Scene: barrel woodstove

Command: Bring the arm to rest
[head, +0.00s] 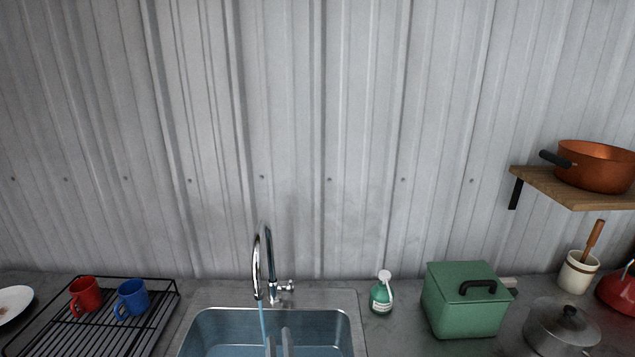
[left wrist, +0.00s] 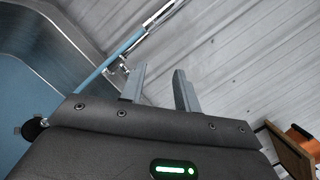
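My left gripper (head: 278,338) shows at the bottom of the head view, in front of or over the sink (head: 338,314). Only its grey fingers are seen there. In the left wrist view its two fingers (left wrist: 160,72) stand apart with nothing between them, so it is open and empty. The chrome faucet (head: 271,262) rises behind the sink, and a blue stream of water (head: 263,322) runs from it close to the left gripper's fingers. The stream also shows in the left wrist view (left wrist: 92,80). My right gripper is in neither view.
A black rack (head: 150,318) with a red mug (head: 85,295) and a blue mug (head: 132,298) is on the left. A soap bottle (head: 381,296), green box-like pot (head: 466,305) and grey lidded pot (head: 561,328) stand right. A wall shelf (head: 575,190) holds an orange pot (head: 600,168).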

